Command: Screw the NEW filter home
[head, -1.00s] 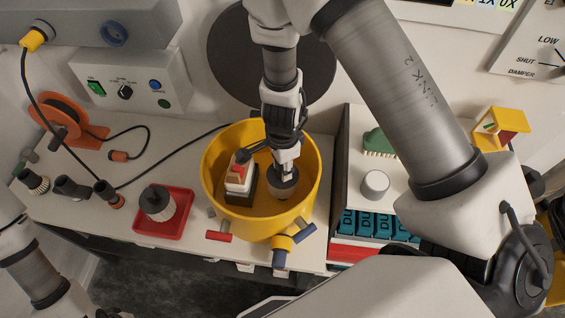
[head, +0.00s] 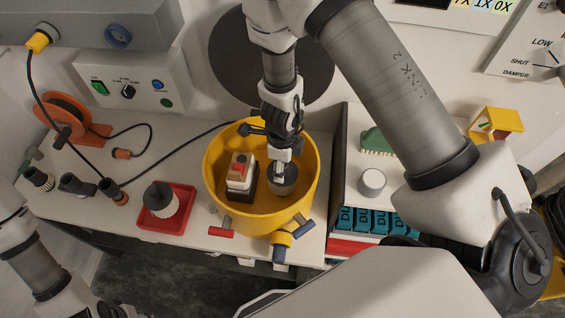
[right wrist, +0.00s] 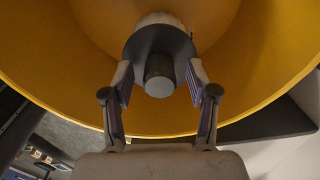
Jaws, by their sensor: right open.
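A filter with a dark grey cap (head: 284,184) stands inside the yellow tub (head: 213,180). In the right wrist view its dark cap (right wrist: 178,42) and central knob (right wrist: 159,76) face me, with a little of its pale body behind. My right gripper (head: 281,158) is over this filter, fingers pointing down. Its open fingers (right wrist: 160,84) are on either side of the knob, with gaps visible. Another filter (head: 160,199), pale with a dark cap, stands on the red tray (head: 150,223). My left arm shows at the lower left; its gripper state is unclear at the edge.
A block with a red top part (head: 240,172) stands in the tub, left of the filter. The tub's rim surrounds my right gripper. Hose fittings (head: 75,186) and an orange reel (head: 64,118) are at the left. A grey cylinder (head: 372,183) and green brush (head: 379,142) are at the right.

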